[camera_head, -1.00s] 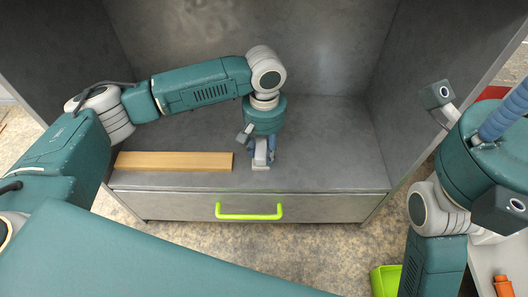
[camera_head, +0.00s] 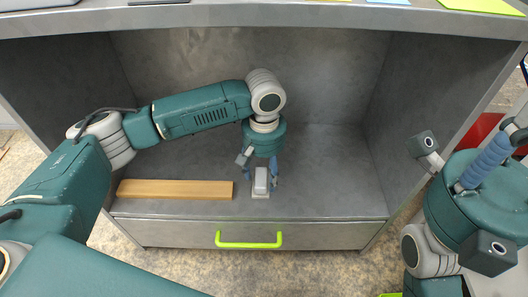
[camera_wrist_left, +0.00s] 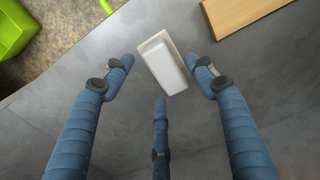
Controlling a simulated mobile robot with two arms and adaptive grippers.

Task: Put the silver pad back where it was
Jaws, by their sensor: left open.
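A pale grey-white block (camera_head: 261,181) stands on the cabinet's grey inner floor, on a thin pale base plate; I take it for the silver pad, though this is not certain. The block also shows in the left wrist view (camera_wrist_left: 164,64). My left gripper (camera_head: 262,184) is over it, open, with blue fingers spread on both sides and visible gaps to the block. In the left wrist view the gripper's fingertips (camera_wrist_left: 161,70) flank the block without touching. My right gripper (camera_head: 488,160) is at the right edge, partly cut off; its jaw state is unclear.
A wooden board (camera_head: 175,189) lies left of the block. A drawer with a green handle (camera_head: 249,241) is below. Several flat coloured pads, one blue (camera_head: 395,2), lie on the cabinet top (camera_head: 270,16). Cabinet walls flank the arm. A green bin (camera_wrist_left: 15,28) is outside.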

